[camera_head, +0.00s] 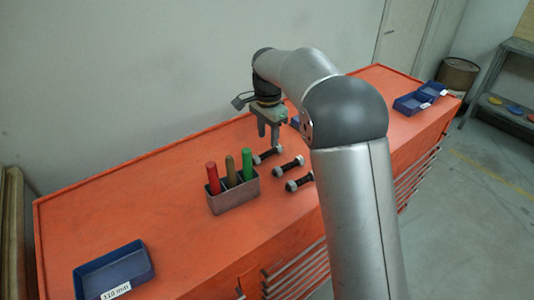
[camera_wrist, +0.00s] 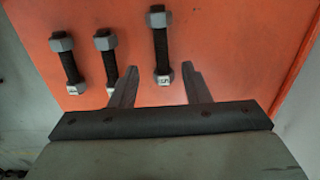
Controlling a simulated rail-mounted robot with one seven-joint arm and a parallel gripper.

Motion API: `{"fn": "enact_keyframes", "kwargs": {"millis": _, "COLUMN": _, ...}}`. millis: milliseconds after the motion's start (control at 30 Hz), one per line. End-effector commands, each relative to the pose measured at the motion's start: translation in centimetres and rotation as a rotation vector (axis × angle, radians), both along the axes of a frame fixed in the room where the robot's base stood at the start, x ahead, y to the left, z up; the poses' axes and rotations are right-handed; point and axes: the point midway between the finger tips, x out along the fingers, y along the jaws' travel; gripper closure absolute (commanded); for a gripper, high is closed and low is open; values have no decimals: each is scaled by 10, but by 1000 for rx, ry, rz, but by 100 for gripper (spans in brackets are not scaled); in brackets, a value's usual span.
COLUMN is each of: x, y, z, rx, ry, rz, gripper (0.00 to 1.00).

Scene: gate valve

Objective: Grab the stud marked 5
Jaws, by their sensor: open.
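Three dark threaded studs with grey nuts lie apart on the orange bench top. In the wrist view, the right and longest stud (camera_wrist: 161,46) has a white tag that reads 5 at its near end. My gripper (camera_wrist: 162,70) is open and empty, its fingers on either side of that tagged end in the picture. In the head view my gripper (camera_head: 269,140) points down above the bench, over the farthest stud (camera_head: 268,156). The gap in height is hard to judge. The other studs are a left one (camera_wrist: 66,60) and a middle one (camera_wrist: 106,54), their tags too small to read.
A grey holder (camera_head: 234,198) with red, brown and green handles stands left of the studs. A blue tray (camera_head: 114,270) marked 110 mm lies at the near left. Small blue bins (camera_head: 410,104) stand at the far right. The bench top between holder and tray is clear.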

Motion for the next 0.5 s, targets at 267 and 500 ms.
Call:
{"fn": "enact_keyframes", "kwargs": {"millis": 267, "x": 1, "y": 0, "z": -21, "rx": -1, "ry": 3, "rz": 0, "gripper": 57}}
{"fn": "enact_keyframes", "kwargs": {"millis": 500, "x": 2, "y": 0, "z": -55, "rx": -1, "ry": 2, "rz": 0, "gripper": 57}}
